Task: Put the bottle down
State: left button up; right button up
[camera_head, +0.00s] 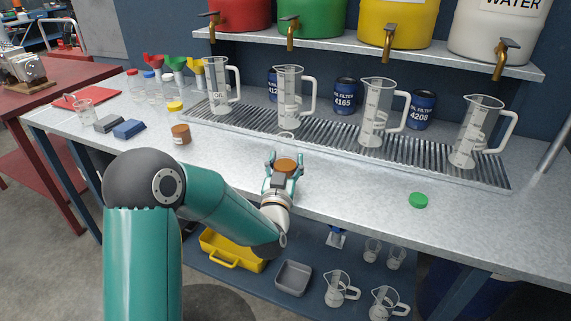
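My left gripper (283,172) is over the front part of the metal bench top (345,185). Its fingers are closed around a small clear bottle (285,138) with something orange-brown showing between them. The bottle's clear upper end rises beyond the fingers, towards the grate. The gripper and wrist hide its lower part, so I cannot tell whether it touches the bench. A loose green cap (418,200) lies on the bench to the right. My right gripper is not in view.
Behind the gripper is a ribbed grate (340,141) with several clear measuring jugs (378,113). A brown jar (181,134) and blue block (129,129) stand left. The bench between gripper and green cap is clear. A yellow tray (232,250) is below.

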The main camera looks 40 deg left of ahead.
pick_arm(q)
jog(key=shift+w+f, duration=0.15)
jog(key=shift+f, duration=0.55)
jog(key=shift+f, duration=0.1)
jog(key=o, duration=1.4)
